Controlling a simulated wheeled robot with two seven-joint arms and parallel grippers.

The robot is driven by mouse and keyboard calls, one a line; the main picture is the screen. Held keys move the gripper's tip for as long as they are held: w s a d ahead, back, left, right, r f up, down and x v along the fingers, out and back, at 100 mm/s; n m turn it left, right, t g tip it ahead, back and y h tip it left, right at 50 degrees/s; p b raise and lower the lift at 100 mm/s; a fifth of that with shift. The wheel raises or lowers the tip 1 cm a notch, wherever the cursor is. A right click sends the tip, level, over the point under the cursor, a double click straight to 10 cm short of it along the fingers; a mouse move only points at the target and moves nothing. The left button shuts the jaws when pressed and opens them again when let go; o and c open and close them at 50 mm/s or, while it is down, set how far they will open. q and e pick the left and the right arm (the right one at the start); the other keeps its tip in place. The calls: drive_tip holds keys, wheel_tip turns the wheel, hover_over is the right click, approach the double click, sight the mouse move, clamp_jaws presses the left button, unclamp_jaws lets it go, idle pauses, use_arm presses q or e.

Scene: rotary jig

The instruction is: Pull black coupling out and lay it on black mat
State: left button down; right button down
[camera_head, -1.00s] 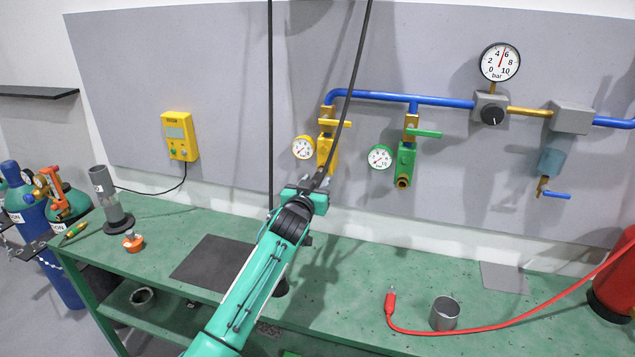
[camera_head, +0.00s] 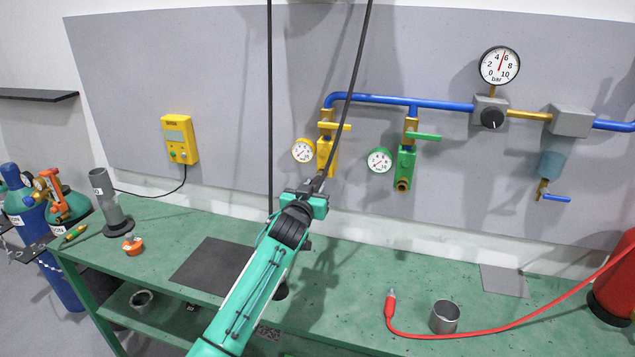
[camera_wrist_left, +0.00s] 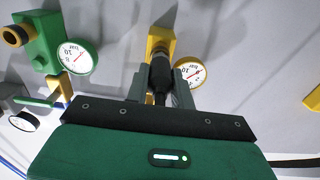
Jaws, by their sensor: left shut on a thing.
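My left gripper (camera_head: 314,190) is shut on the black coupling (camera_wrist_left: 160,76), which sits between its two fingers in the left wrist view. In the head view the coupling is mostly hidden by the gripper, just below the yellow valve (camera_head: 326,153). The yellow valve (camera_wrist_left: 160,46) lies right behind the coupling's far end in the wrist view; I cannot tell whether the two still touch. The black mat (camera_head: 207,266) lies flat and bare on the green bench, left of my left arm. My right gripper is not in view.
A green valve (camera_head: 405,163) and gauges are on the wall panel. A black hose (camera_head: 354,65) hangs in front. On the bench are a grey tube (camera_head: 107,200), an orange-based item (camera_head: 132,245), a metal cup (camera_head: 444,316) and a red hose (camera_head: 500,325).

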use_arm(q)
drive_tip(key=shift+p+v, duration=0.45)
drive_tip(key=shift+v, duration=0.5)
drive_tip(key=shift+p+v, duration=1.35)
drive_tip(key=shift+v, duration=0.75)
drive_tip(key=s+a+f+n+y+b, duration=0.1)
drive_tip(key=s+a+f, duration=0.4)
drive_tip(key=s, duration=0.3)
drive_tip(key=s+a+f+n+y, duration=0.1)
drive_tip(key=s+a+f, duration=0.35)
drive_tip(key=s, duration=0.25)
drive_tip(key=s+a+y, duration=0.1)
drive_tip(key=s+a, duration=0.4)
drive_tip(key=s, duration=0.3)
drive_tip(key=s+a+f+n+y+b, duration=0.1)
drive_tip(key=s+a+y, duration=0.1)
drive_tip(key=s+a, duration=0.3)
drive_tip(key=s, duration=0.4)
drive_tip(key=shift+s+a+f+n+t+y, duration=0.2)
drive_tip(key=shift+a+f+n+t+y, duration=0.1)
drive_tip(key=shift+a+t, duration=0.1)
